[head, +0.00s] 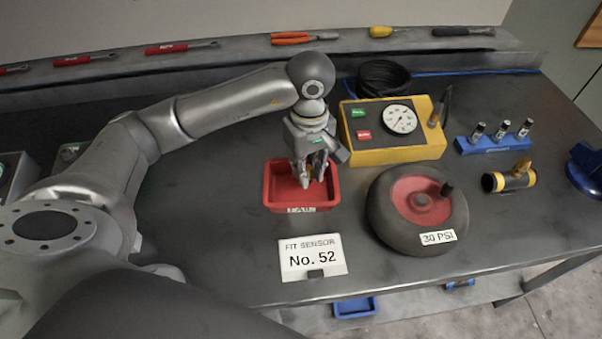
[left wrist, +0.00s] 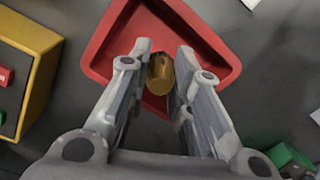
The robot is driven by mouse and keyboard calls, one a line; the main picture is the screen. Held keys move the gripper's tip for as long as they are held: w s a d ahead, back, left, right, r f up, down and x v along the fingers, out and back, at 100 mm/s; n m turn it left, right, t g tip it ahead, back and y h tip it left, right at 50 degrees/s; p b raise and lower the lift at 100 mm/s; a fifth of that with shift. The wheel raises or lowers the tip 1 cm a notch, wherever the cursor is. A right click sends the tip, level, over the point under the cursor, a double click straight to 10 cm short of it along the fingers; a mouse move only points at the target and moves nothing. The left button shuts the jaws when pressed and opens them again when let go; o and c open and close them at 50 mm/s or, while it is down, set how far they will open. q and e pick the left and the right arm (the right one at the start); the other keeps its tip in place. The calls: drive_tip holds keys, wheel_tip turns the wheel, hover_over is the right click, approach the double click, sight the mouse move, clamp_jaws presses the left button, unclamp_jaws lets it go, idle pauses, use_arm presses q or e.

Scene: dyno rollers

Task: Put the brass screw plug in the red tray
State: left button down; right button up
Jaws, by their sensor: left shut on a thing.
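The brass screw plug (left wrist: 160,76) is a small gold cylinder between the fingers of my left gripper (left wrist: 158,88). My left gripper also shows in the head view (head: 311,178), pointing down over the red tray (head: 280,200). It is shut on the plug. In the left wrist view the red tray (left wrist: 105,45) lies below and around the plug. I cannot tell whether the plug touches the tray floor. In the head view the fingers mostly hide the plug. My right gripper is not in view.
A yellow gauge box (head: 385,155) stands just right of the tray. A black wheel with a red hub (head: 380,205) lies in front of it. A white "No. 52" card (head: 312,268) is near the front. A blue holder (head: 490,145) with several small cylinders stands farther right.

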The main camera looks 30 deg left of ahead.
use_arm(q)
drive_tip(key=shift+a+f, duration=0.55)
drive_tip(key=shift+f, duration=0.05)
drive_tip(key=shift+w+a+f+p, duration=0.1)
drive_tip(key=shift+a+f+p, duration=0.1)
drive_tip(key=shift+f+p, duration=0.6)
drive_tip(key=shift+w+a+f+p, duration=0.1)
drive_tip(key=shift+a+f+p, duration=0.2)
drive_tip(key=shift+f, duration=0.85)
drive_tip(key=shift+d+f, duration=0.15)
drive_tip(key=shift+f, duration=0.1)
drive_tip(key=c, duration=1.3)
unclamp_jaws()
drive_tip(key=shift+r, duration=0.1)
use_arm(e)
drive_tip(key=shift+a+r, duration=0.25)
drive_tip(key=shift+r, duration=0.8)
